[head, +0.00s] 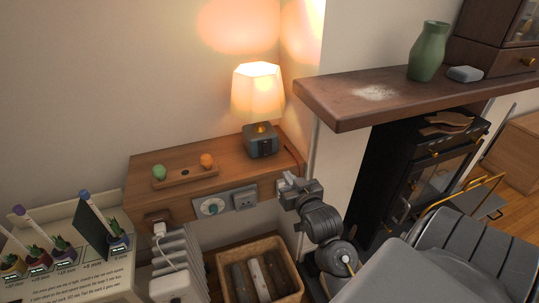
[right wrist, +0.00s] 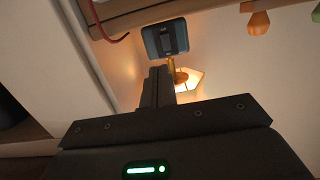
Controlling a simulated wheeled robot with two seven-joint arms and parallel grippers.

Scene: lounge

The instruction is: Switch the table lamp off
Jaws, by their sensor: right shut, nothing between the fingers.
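The table lamp (head: 258,92) stands lit on a wooden wall shelf, with a glowing faceted shade and a dark grey block base (head: 260,143). In the right wrist view the lamp appears upside down, its base (right wrist: 151,42) above its glowing shade (right wrist: 194,78). A dark raised piece, perhaps the switch (right wrist: 173,37), shows on the base there. My right gripper (head: 286,181) is shut and empty, below and in front of the shelf's right end, apart from the lamp. Its closed fingers (right wrist: 158,72) point toward the lamp in the right wrist view. My left gripper is not in view.
A dark mantel (head: 330,100) juts out at right. A basket (head: 225,290) of logs stands below.

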